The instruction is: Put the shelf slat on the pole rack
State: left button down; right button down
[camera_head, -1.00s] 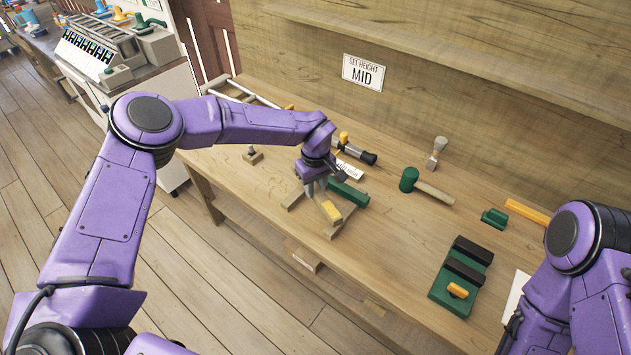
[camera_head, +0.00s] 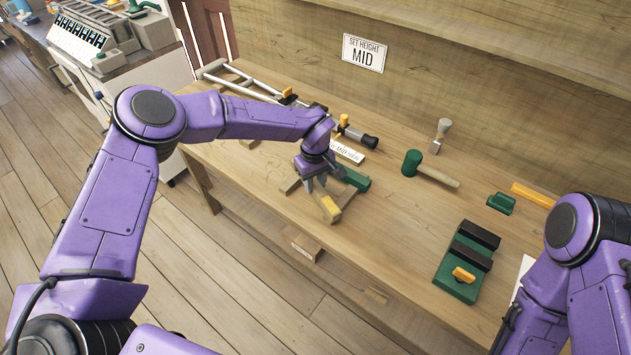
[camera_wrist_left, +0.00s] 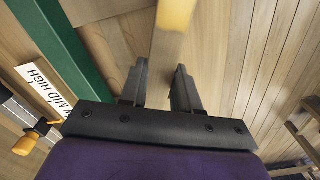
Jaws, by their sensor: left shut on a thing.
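The shelf slat (camera_head: 345,201) is a narrow wooden piece with a yellow part, low over the workbench near its front edge. My left gripper (camera_head: 318,184) points down and is shut on it. In the left wrist view the slat (camera_wrist_left: 168,45) runs upward from between the two dark fingers (camera_wrist_left: 160,88). I cannot tell whether the slat touches the bench. The pole rack (camera_head: 245,88) seems to be the pale metal rods at the back left of the bench, partly hidden behind my left arm. My right gripper is out of view.
A green mallet (camera_head: 411,163) and a green stand (camera_head: 464,275) are further right. A "SET HEIGHT MID" sign (camera_head: 364,54) hangs behind.

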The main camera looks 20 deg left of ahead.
pick_arm(q)
jog(key=shift+f, duration=0.45)
jog(key=c, duration=0.7)
grip_release()
jog(key=shift+c, duration=0.2)
